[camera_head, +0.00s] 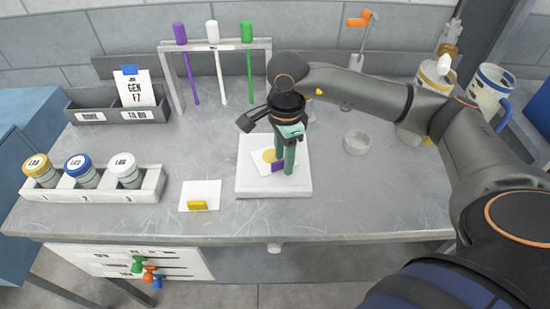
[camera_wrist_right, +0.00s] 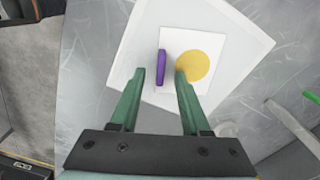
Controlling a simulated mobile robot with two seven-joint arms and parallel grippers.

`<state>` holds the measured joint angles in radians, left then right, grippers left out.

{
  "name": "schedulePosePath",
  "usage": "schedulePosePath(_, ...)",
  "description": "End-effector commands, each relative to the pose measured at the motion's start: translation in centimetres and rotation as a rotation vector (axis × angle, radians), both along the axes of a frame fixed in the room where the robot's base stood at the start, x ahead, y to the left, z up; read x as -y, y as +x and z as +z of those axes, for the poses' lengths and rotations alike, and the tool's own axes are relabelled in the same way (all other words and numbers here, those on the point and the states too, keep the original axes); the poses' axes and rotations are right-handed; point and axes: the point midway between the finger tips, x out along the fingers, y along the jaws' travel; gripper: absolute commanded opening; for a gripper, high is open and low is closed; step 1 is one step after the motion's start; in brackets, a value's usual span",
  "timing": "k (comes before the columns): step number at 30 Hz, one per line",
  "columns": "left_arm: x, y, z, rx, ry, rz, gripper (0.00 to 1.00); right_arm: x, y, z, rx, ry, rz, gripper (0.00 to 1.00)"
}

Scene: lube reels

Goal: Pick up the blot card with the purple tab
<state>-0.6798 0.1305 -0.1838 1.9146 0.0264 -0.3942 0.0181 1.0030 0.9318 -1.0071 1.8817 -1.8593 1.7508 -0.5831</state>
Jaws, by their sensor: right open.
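The blot card with the purple tab (camera_wrist_right: 160,66) is a white card (camera_wrist_right: 221,77) with a yellow round blot (camera_wrist_right: 193,66). It lies on a square white pad (camera_head: 246,179) on the table, and it also shows in the head view (camera_head: 259,166). My right gripper (camera_head: 284,170) points down over the card; its green fingers partly hide it in the head view. My left gripper is out of view.
A card with a yellow tab (camera_head: 199,194) lies left of the pad. A rack (camera_head: 217,44) of purple, white and green droppers stands behind. Labelled jars (camera_head: 82,170) stand in a tray at left, and a clear dish (camera_head: 356,142) sits right of the pad.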

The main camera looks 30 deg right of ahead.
Motion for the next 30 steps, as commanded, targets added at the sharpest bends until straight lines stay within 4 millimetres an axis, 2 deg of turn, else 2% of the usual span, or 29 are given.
schedulePosePath(4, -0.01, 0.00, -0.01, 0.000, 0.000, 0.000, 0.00, -0.01, 0.01, 0.00, 0.000, 0.000, 0.000, 0.46)
schedulePosePath(16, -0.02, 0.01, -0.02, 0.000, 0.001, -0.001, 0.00, -0.01, 0.01, 0.03, 0.000, 0.000, 0.000, 0.01)
schedulePosePath(30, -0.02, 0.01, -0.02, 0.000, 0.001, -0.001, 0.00, -0.01, 0.01, 0.05, 0.000, 0.000, 0.000, 0.00)
